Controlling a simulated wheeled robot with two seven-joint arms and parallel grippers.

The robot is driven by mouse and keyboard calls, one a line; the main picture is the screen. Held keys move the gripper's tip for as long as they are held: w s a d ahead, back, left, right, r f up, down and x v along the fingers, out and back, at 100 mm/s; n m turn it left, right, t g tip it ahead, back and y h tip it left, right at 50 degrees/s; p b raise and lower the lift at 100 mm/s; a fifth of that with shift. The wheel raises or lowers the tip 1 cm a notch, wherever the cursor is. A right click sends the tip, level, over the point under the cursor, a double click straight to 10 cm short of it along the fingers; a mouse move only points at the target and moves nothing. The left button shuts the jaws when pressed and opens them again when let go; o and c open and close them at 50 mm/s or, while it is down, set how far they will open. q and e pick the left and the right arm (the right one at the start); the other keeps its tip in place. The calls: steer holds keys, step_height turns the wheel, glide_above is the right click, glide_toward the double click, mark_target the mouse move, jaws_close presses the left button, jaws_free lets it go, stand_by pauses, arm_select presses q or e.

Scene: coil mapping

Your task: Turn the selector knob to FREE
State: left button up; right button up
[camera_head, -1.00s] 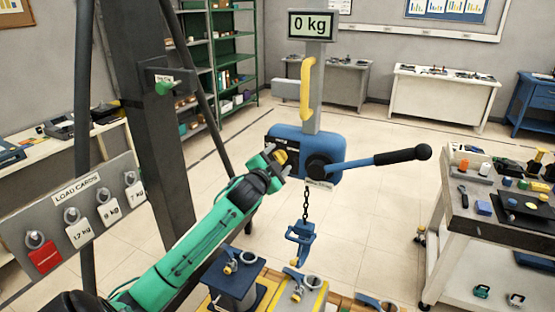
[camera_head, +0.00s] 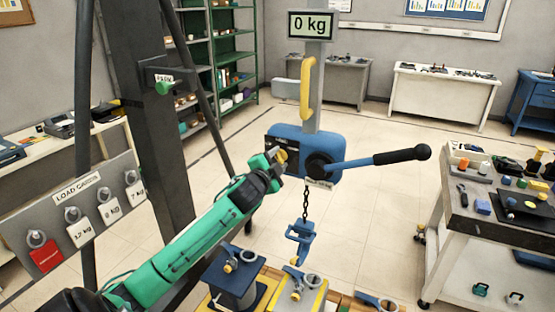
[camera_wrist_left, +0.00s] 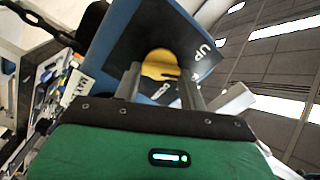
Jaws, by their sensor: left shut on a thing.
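The blue hoist body (camera_head: 300,145) hangs on a grey post in the middle of the head view. Its yellow selector knob (camera_head: 281,155) is on the left part of its face. My left gripper (camera_head: 276,158) is at the knob, shut on it. In the left wrist view the round yellow knob (camera_wrist_left: 160,66) sits between the two grey fingers (camera_wrist_left: 160,85), on a dark label with the letters "UP" to the right. The rest of the label is mostly hidden, so I cannot read the knob's setting. My right gripper is out of view.
A lever with a black grip (camera_head: 402,155) sticks out right of the hoist. A chain with a blue hook (camera_head: 301,236) hangs below. A yellow handle (camera_head: 307,87) and a "0 kg" display (camera_head: 313,25) are above. A load card board (camera_head: 80,215) stands at left, a tool cart (camera_head: 470,215) at right.

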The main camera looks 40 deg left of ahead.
arm_select(q)
steer(key=m+p, duration=0.1)
steer(key=m, duration=0.4)
steer(key=shift+f, duration=0.2)
steer(key=shift+m, duration=0.4)
steer(key=o, duration=1)
steer(key=shift+s, duration=0.1)
steer(key=shift+b+v, duration=2.2)
steer(key=shift+v, duration=4.6)
steer(key=shift+d, duration=0.15)
